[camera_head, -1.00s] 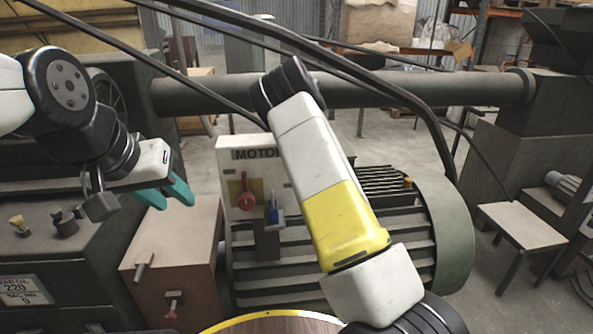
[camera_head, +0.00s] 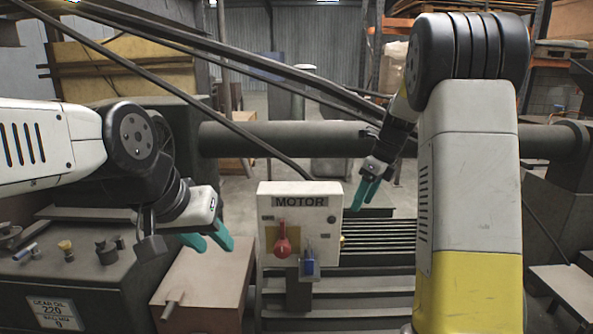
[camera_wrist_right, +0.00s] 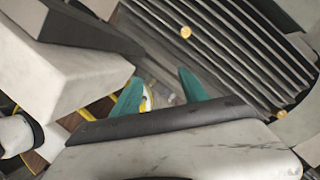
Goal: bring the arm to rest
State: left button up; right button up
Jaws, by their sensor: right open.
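My right gripper (camera_head: 361,194) hangs just right of the white MOTOR box in the head view, apart from it as far as I can tell. Its teal fingers point down and are spread; they also show, empty, in the right wrist view (camera_wrist_right: 160,92). My right arm rises tall at the right and bends over toward the back. My left gripper (camera_head: 207,240) is at the left, its two teal fingers apart with nothing between them. It is in front of and above the brownish block, left of the MOTOR box.
The MOTOR box (camera_head: 327,225) carries a red switch (camera_head: 283,247) and a blue padlock-like piece (camera_head: 310,262). A ribbed motor housing (camera_head: 378,240) lies behind and below. A thick pipe (camera_head: 270,137) and dark cables cross behind. A brownish block (camera_head: 212,275) stands at left.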

jog(key=s+a+r+n+t, duration=0.2)
jog(key=s+r+n, duration=0.1)
jog(key=s+n, duration=1)
jog(key=s+a+r+n+t, duration=0.2)
jog(key=s+r+n, duration=0.1)
jog(key=s+n, duration=1)
jog(key=shift+s+a+n+t+h, duration=0.15)
jog(key=shift+s+n+t+h, duration=0.2)
jog(key=shift+s, duration=0.7)
